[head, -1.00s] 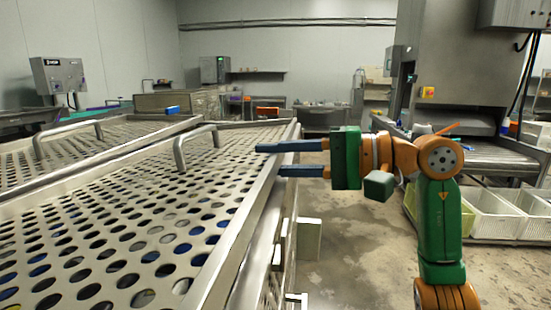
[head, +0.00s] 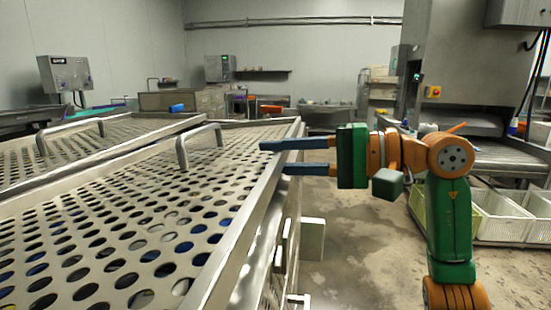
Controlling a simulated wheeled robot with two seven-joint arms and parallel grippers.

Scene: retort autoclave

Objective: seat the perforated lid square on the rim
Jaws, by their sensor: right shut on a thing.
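The perforated lid (head: 140,205) is a steel sheet full of round holes, with a raised bar handle (head: 183,152). It lies over a large metal basket, with blue and pale contents showing through the holes. The basket's rim (head: 248,265) runs along the lid's right side; I cannot tell whether the lid sits flush on it. My right gripper (head: 290,157) comes in from the right, level with the lid's far right edge. Its two blue fingers stand a little apart, shut on that edge. My left gripper is out of view.
A second perforated lid (head: 75,155) with its own handle lies to the left. White crates (head: 500,215) stand on the floor at the right, below a steel machine (head: 455,65). The floor (head: 355,245) between the basket and the crates is clear.

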